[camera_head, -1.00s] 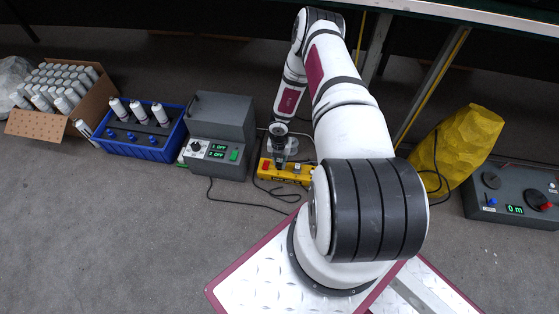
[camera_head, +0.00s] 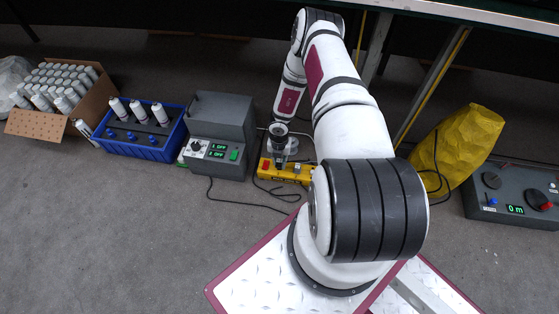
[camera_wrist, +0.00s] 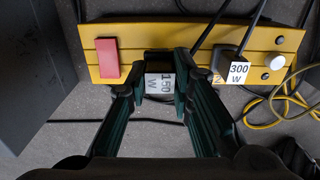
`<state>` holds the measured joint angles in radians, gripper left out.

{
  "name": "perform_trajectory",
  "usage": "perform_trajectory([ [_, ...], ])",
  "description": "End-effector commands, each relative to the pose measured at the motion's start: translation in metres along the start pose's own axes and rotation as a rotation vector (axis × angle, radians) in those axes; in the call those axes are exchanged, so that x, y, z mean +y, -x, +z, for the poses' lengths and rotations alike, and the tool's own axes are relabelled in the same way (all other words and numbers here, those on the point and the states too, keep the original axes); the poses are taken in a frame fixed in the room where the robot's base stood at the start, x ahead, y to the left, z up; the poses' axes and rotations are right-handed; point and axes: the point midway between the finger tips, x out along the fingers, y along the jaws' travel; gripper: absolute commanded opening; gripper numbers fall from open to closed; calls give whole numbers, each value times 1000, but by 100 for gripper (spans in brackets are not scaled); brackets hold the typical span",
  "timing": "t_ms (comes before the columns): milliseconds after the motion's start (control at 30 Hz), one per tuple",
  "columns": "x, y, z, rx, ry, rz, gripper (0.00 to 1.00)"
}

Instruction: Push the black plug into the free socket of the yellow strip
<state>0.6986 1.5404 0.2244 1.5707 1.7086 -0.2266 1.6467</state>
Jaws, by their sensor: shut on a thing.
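The yellow strip (camera_wrist: 130,38) lies on the floor and crosses the upper part of the wrist view, with a red switch (camera_wrist: 108,57) at its left. It also shows in the head view (camera_head: 285,178). My gripper (camera_wrist: 160,88) is shut on a black plug (camera_wrist: 158,60) with a white 150 W label. The plug is at the strip, right of the red switch; I cannot tell how deep it sits, and the socket under it is hidden. A second black plug (camera_wrist: 229,56), labelled 300 W, sits on the strip to the right. In the head view my gripper (camera_head: 281,160) is over the strip.
A grey box (camera_head: 222,125) with two displays reading OFF stands left of the strip. Beyond it are a blue crate (camera_head: 160,154) and a carton of white bottles (camera_head: 40,122). A yellow sack (camera_head: 460,145) is at the right. Cables lie around the strip.

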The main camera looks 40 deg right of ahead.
Motion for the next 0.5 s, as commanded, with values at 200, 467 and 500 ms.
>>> perform_trajectory([
  [200,0,-4,0,0,0,0,0],
  [467,0,-9,0,0,0,0,0],
  [500,0,-10,0,0,0,0,0],
])
